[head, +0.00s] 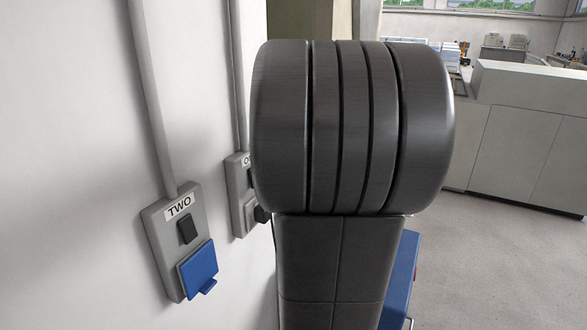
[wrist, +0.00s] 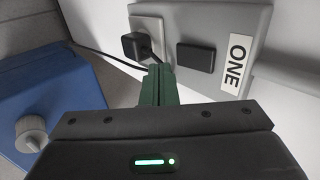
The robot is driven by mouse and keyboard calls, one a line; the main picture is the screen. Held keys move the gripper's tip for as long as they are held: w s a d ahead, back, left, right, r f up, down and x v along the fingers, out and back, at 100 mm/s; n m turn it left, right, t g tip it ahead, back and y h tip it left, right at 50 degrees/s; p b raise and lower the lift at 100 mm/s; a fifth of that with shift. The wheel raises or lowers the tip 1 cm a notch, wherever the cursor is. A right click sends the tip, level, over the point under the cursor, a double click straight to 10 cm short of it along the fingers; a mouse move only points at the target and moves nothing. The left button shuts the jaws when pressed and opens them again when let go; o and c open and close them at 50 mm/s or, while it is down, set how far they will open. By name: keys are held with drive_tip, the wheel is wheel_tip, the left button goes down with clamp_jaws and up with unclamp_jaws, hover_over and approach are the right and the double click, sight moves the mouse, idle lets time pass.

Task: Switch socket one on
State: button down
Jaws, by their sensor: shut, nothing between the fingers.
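Socket one (wrist: 220,30) is a grey wall plate with a white "ONE" label in the wrist view. Its black rocker switch (wrist: 196,57) sits between the label and the outlet; I cannot tell which way it is set. A black plug (wrist: 136,46) with a cable is in its outlet. My gripper (wrist: 157,84), with dark green fingers, is shut and empty. Its tips appear below the plug and to the left of the switch in the picture; whether they touch the plate is unclear. In the head view socket one (head: 240,190) is partly hidden behind my arm.
Socket two (head: 168,240), with a black switch and a blue flap cover (head: 198,270), is on the same white wall, nearer. A blue box with a knob (wrist: 50,120) stands at the left in the wrist view. Grey cabinets (head: 520,145) and open floor lie to the right.

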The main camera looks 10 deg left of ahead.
drive_tip(key=shift+w+a+f, duration=0.1)
drive_tip(key=shift+w+a, duration=0.2)
drive_tip(key=shift+a, duration=0.5)
drive_tip(key=shift+w+a+f, duration=0.1)
drive_tip(key=shift+w+a, duration=0.2)
drive_tip(key=shift+a, duration=0.5)
drive_tip(key=shift+a+f+y+b, duration=0.1)
drive_tip(key=shift+f+y+b, duration=0.2)
drive_tip(key=shift+b, duration=0.25)
drive_tip(key=shift+r, duration=0.35)
drive_tip(key=shift+r+p, duration=0.7)
drive_tip(key=shift+p, duration=0.25)
